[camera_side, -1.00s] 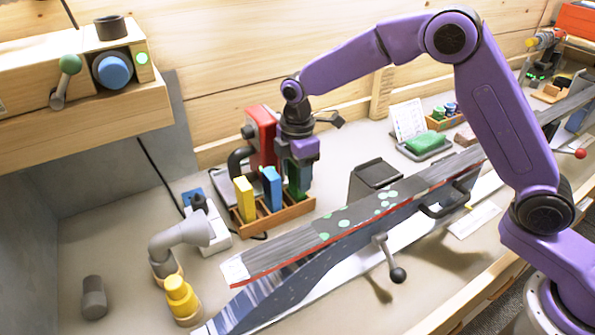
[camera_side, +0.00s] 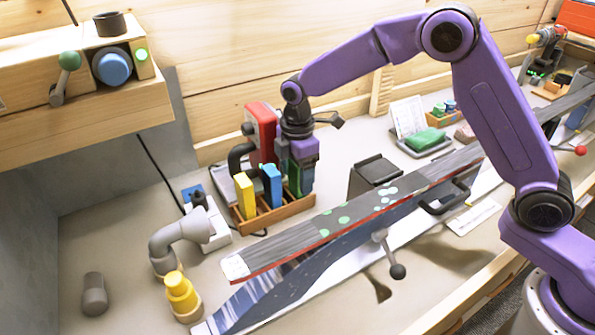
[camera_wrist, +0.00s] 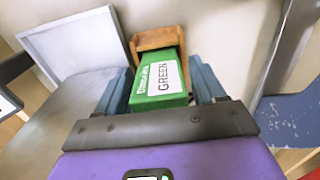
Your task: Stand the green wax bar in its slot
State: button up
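The green wax bar (camera_wrist: 160,78) carries a white label reading GREEN and lies between the two blue-grey fingers of my gripper (camera_wrist: 162,88) in the wrist view. The fingers sit along its two sides and appear closed on it. Its far end meets the wooden rack (camera_wrist: 158,38). In the side view my gripper (camera_side: 297,178) points down at the right end of the wooden rack (camera_side: 270,222), with the green bar (camera_side: 294,180) in line with the right slot. The fingers partly hide the bar, and I cannot tell how deep it sits.
A yellow bar (camera_side: 245,195) and a blue bar (camera_side: 271,185) stand in the rack to the left. A red device (camera_side: 262,132) stands close behind. The ski (camera_side: 350,215) crosses the bench in front. A grey bent pipe (camera_side: 180,240) is at left.

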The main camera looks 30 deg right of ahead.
jog(key=shift+o, duration=0.3)
notch_tip(320, 180, up, 17)
jog(key=s+d+f+m, duration=0.1)
jog(key=s+d, duration=0.1)
jog(key=s, duration=0.4)
jog(key=s+d+m, duration=0.1)
jog(key=s, duration=0.5)
jog(key=s+d+f, duration=0.1)
jog(key=s+d, duration=0.1)
jog(key=s, duration=0.4)
jog(key=shift+d+f+m, duration=0.3)
jog(key=shift+m, duration=0.1)
jog(key=s+d+f+m, duration=0.1)
jog(key=s+d+f, duration=0.2)
jog(key=s+d, duration=0.2)
jog(key=s+d+f+m, duration=0.1)
jog(key=s+d+f, duration=0.2)
jog(key=s, duration=0.9)
jog(key=d, duration=0.3)
jog(key=shift+d+f+m, duration=0.25)
jog(key=shift+d+m, duration=0.05)
jog(key=shift+w, duration=0.1)
jog(key=shift+c, duration=0.3)
